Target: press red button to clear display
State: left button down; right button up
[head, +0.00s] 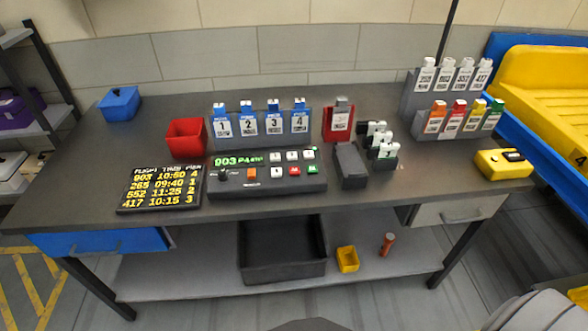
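A dark control console (262,188) sits at the middle of the table. Its small display (238,160) is lit with green text that begins with 903; the rest is too small to read surely. The red button (295,171) is on the right part of the console's lower button row, between a white button (277,173) and a green button (312,169). More white buttons (292,156) form the row above it. A black knob or stick (224,174) is at the console's left. Neither of my grippers shows in the head view, and nothing covers the red button.
A flight board (160,187) with yellow text lies left of the console. A red bin (186,137) and numbered tags (248,123) stand behind it. A dark box (350,165) and white-topped items (380,140) are to its right. A yellow device (503,164) lies at the table's right end.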

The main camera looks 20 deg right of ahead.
aim_at(293, 170)
jog(key=u, duration=1)
jog(key=k, duration=1.3)
jog(key=u, duration=0.8)
jog(key=i, duration=2.55)
jog(key=z, duration=2)
jog(key=i, duration=0.95)
jog(key=z, duration=0.95)
